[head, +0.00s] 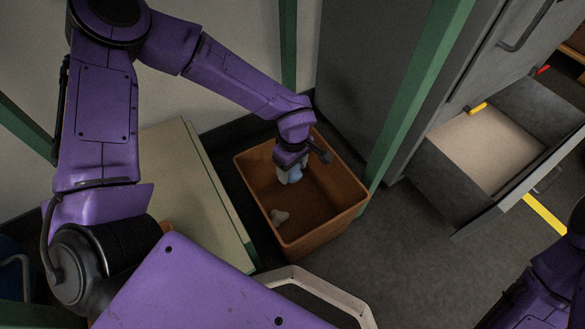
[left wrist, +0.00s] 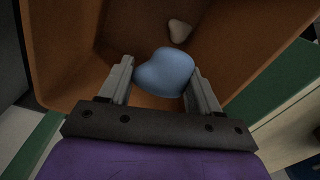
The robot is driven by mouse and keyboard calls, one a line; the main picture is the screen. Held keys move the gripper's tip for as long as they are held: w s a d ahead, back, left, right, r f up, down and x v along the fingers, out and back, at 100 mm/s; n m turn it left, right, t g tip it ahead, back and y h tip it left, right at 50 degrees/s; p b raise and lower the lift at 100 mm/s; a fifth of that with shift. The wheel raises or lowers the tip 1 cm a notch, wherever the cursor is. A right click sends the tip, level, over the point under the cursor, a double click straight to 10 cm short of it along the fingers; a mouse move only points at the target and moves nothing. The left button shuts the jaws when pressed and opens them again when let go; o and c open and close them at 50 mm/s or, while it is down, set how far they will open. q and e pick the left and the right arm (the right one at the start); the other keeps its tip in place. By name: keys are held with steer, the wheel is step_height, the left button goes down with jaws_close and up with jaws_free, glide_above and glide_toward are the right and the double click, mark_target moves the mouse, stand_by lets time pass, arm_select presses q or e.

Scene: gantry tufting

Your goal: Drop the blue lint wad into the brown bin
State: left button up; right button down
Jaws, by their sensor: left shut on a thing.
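The blue lint wad (left wrist: 165,73) is a smooth, rounded light-blue lump between the fingers of my left gripper (left wrist: 163,80) in the left wrist view. The gripper is shut on it. In the head view my left gripper (head: 291,176) points down over the opening of the brown bin (head: 333,226), and a bit of the wad (head: 295,175) shows by its fingers. The bin also fills much of the left wrist view (left wrist: 60,45). My right gripper is not in view; only part of my right arm shows at the lower right.
An open grey drawer (head: 490,155) juts out at the right. The floor (head: 410,240) between is clear.

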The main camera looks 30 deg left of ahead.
arm_select(q)
steer(key=shift+f, duration=0.3)
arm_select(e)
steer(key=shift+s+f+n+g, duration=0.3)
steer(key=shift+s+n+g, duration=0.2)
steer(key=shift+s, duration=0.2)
arm_select(q)
steer(key=o, duration=1.2)
step_height(320, 180, up, 8)
steer(key=p, duration=0.4)
steer(key=shift+w+f, duration=0.1)
steer(key=shift+f, duration=0.1)
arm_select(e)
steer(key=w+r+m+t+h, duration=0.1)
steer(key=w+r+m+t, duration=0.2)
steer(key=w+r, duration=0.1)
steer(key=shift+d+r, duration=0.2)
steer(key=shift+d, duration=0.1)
arm_select(q)
steer(key=shift+f, duration=0.1)
